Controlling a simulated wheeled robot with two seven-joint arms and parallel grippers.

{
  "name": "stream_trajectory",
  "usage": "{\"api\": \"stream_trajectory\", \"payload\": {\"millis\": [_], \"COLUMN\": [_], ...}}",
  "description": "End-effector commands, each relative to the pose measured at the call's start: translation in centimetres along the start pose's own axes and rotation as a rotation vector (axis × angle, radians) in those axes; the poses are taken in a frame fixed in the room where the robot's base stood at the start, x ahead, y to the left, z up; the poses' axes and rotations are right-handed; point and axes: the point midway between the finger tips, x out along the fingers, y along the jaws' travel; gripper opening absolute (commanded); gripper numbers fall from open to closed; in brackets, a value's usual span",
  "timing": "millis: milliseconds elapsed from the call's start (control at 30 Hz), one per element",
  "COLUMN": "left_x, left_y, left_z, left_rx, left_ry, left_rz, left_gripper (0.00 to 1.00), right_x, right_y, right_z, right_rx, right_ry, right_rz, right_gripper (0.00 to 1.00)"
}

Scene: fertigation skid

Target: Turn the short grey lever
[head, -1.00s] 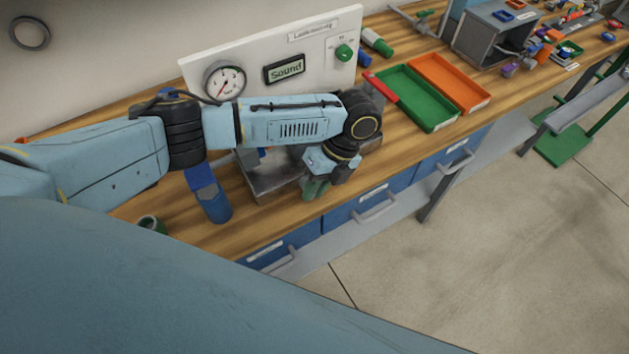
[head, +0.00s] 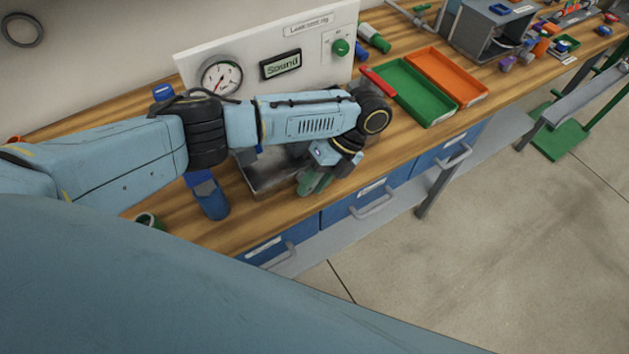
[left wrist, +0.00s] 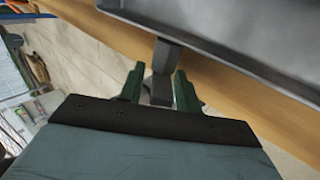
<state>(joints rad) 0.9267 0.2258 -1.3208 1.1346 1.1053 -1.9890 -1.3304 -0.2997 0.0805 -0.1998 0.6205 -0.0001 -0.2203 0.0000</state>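A short grey lever (left wrist: 161,86) sticks out from the front edge of a grey metal tray (left wrist: 230,28) in the left wrist view. My left gripper (left wrist: 158,80) has its two green fingers on either side of the lever. The fingers look apart, with narrow gaps beside the lever; firm contact is not visible. In the head view my left gripper (head: 314,184) is at the front right of the tray (head: 262,182), near the bench's front edge. My arm hides part of the tray there, and I cannot make out the lever. My right gripper is not in view.
Green (head: 415,92) and orange (head: 450,76) trays lie to the right. Drawers (head: 370,197) are below.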

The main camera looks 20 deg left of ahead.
Motion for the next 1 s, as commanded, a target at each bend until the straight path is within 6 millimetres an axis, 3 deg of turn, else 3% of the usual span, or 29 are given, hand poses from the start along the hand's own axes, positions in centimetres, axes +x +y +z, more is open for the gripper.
{"api": "stream_trajectory", "payload": {"millis": [300, 433, 800, 1000], "left_x": [0.0, -0.9, -8.8, -12.1], "left_y": [0.0, 0.0, 0.1, 0.0], "left_z": [0.0, 0.0, 0.0, 0.0], "left_rx": [0.000, 0.000, -0.002, -0.002], "left_ry": [0.001, 0.001, -0.003, -0.002], "left_rz": [0.000, -0.002, -0.003, -0.001], "left_gripper": [0.40, 0.40, 0.40, 0.40], "right_x": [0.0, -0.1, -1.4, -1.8], "right_y": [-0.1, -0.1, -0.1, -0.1], "right_z": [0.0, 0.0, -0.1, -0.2], "right_rx": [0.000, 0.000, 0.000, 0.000], "right_ry": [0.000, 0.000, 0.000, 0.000], "right_rz": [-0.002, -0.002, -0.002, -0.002], "right_gripper": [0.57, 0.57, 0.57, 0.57]}}
